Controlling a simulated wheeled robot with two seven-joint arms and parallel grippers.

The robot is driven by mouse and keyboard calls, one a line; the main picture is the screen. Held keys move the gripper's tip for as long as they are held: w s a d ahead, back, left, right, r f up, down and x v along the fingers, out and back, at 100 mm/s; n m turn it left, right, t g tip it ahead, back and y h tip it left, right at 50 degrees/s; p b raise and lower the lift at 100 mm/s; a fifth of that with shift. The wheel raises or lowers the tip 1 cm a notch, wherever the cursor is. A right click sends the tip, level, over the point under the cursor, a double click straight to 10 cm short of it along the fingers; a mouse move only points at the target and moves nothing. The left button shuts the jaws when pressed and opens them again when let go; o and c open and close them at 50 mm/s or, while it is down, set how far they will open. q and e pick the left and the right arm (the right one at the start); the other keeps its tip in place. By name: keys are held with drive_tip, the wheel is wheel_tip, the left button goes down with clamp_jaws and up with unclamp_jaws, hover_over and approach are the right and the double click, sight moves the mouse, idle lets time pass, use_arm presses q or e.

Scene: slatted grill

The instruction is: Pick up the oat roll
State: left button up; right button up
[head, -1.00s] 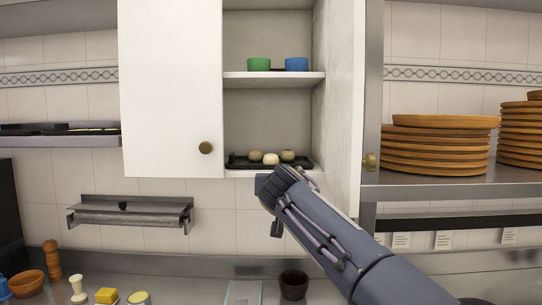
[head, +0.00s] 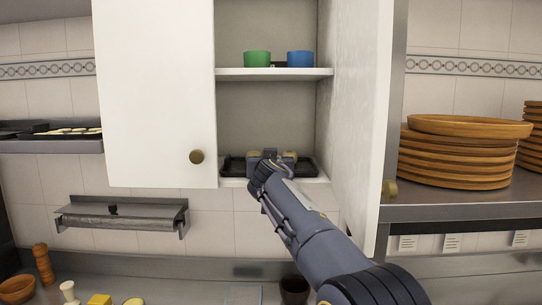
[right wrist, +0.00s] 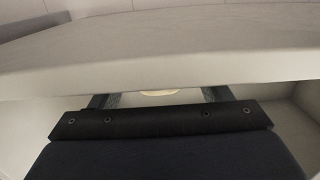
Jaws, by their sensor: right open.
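Several rolls sit on a dark tray (head: 231,166) on the lower shelf of the open wall cabinet. In the head view, a tan roll (head: 253,156) shows left of my right gripper and another (head: 290,157) shows right of it; the middle pale roll is hidden behind the gripper. I cannot tell which is the oat roll. My right gripper (head: 269,158) reaches into the cabinet at tray height. In the right wrist view, its two fingers (right wrist: 158,99) are spread, with a sliver of a pale roll (right wrist: 159,93) between them. My left gripper is out of view.
A green bowl (head: 257,58) and a blue bowl (head: 300,59) stand on the upper shelf (head: 274,73), just above the arm. The open cabinet door (head: 362,120) is close on the right. Stacked wooden plates (head: 455,160) stand further right.

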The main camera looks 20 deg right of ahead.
drive_tip(key=shift+w+d, duration=0.15)
drive_tip(key=shift+w, duration=0.25)
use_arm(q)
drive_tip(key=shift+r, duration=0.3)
use_arm(e)
drive_tip(key=c, duration=1.1)
drive_tip(key=shift+o, duration=0.2)
